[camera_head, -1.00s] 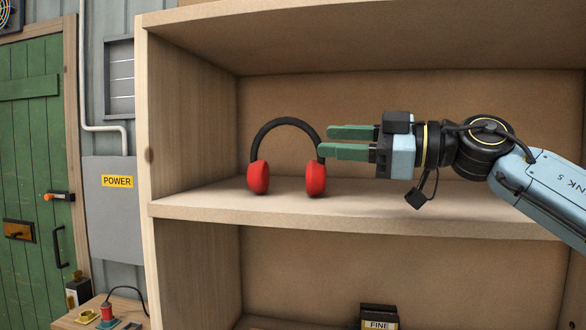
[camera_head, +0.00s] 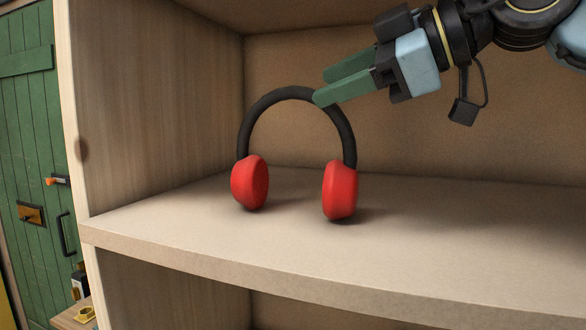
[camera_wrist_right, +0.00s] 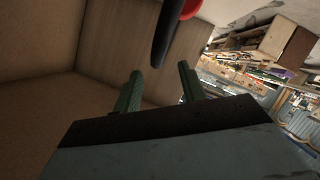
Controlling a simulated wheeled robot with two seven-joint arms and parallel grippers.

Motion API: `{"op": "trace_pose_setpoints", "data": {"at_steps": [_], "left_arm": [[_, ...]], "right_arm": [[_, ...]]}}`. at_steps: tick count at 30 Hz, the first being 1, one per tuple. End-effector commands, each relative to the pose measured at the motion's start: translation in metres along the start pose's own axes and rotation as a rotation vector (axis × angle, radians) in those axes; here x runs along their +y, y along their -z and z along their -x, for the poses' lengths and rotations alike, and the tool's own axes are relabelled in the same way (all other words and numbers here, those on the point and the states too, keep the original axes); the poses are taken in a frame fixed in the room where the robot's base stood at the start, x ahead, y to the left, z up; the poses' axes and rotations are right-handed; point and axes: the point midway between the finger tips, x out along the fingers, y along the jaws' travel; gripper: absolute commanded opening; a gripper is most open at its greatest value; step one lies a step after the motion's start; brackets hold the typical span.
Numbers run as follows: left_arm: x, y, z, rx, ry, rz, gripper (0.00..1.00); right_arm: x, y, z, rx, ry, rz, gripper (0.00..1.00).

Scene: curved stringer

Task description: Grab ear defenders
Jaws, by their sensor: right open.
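The ear defenders (camera_head: 340,130) stand upright on the wooden shelf (camera_head: 440,220), with a black arched band and two red cups. In the right wrist view the black band (camera_wrist_right: 165,35) and part of a red cup (camera_wrist_right: 190,8) show at the top. My right gripper (camera_head: 320,92) comes in from the upper right. Its green fingers are open, with the tips at the upper right part of the band. In the right wrist view the fingers (camera_wrist_right: 160,70) are apart, and the band lies just beyond them, nearly in line with the gap. I cannot tell if they touch. My left gripper is not in view.
The shelf's left wall (camera_head: 150,110) stands close to the left of the ear defenders, and a back panel (camera_head: 450,140) is behind. The shelf surface to the right is clear. A green door (camera_head: 28,150) is at the far left.

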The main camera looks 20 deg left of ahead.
Motion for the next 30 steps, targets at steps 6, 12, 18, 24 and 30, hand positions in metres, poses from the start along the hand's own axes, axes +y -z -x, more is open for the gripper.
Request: {"op": "trace_pose_setpoints", "data": {"at_steps": [6, 12, 18, 24, 30], "left_arm": [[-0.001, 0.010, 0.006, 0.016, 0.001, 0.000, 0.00], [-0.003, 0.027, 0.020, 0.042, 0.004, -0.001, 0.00], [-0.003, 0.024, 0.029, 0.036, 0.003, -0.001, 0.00], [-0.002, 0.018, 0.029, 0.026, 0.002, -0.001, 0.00], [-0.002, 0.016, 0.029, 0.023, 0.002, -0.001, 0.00]], "right_arm": [[0.001, 0.000, -0.021, 0.000, -0.001, -0.001, 0.41], [-0.001, 0.003, -0.044, 0.000, 0.003, -0.002, 0.41], [-0.003, 0.003, -0.070, 0.001, 0.001, -0.002, 0.41], [-0.003, 0.002, -0.073, 0.002, -0.001, -0.002, 0.41], [-0.003, 0.002, -0.073, 0.001, -0.001, -0.002, 0.27]]}}
